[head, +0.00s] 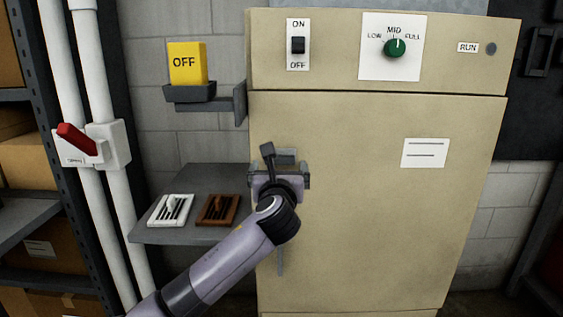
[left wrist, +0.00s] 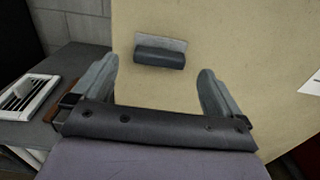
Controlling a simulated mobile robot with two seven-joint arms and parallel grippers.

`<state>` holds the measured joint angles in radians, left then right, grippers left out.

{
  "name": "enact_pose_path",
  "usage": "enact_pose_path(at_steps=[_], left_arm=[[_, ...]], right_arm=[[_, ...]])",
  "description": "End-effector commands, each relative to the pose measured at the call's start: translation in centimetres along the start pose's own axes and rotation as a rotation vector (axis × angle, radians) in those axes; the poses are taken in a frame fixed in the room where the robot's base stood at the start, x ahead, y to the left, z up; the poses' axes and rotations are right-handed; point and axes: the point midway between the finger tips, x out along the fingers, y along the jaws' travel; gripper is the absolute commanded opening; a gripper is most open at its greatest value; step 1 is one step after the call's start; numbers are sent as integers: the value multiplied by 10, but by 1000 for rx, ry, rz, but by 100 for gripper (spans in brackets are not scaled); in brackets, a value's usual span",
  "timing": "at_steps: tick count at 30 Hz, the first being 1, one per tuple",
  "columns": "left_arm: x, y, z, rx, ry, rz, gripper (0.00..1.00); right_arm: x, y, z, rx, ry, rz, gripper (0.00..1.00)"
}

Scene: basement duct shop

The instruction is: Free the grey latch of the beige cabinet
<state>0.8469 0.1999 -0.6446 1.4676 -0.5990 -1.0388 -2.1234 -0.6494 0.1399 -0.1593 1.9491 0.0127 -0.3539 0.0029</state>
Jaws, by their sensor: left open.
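The beige cabinet (head: 400,230) stands upright with its door shut. Its grey latch (left wrist: 160,52) shows in the left wrist view as a light plate with a darker bar along its lower side. In the head view only part of the latch (head: 287,156) shows above my left gripper (head: 280,170). That gripper is open and faces the door. In the left wrist view its two fingers (left wrist: 158,82) stand apart, one to each side of and below the latch in the picture, with nothing between them. My right gripper is not in view.
A grey shelf (head: 190,238) left of the cabinet holds a white vent (head: 170,210) and a brown vent (head: 218,209). Above are a yellow OFF block (head: 187,64) in a bracket and the panel's ON/OFF switch (head: 298,45) and green knob (head: 395,48). A red lever (head: 77,139) is on white pipes.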

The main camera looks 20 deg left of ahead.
Motion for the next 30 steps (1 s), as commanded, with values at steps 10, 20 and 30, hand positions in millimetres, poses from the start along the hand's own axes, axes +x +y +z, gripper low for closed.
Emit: enact_pose_path(at_steps=[10, 20, 30], left_arm=[[37, 0, 1, -3, 0, 0, 100], [48, 0, 0, -4, 0, -1, 100], [48, 0, 0, -4, 0, -1, 58]], right_arm=[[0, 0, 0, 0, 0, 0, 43], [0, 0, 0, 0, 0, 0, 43], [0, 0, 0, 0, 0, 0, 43]])
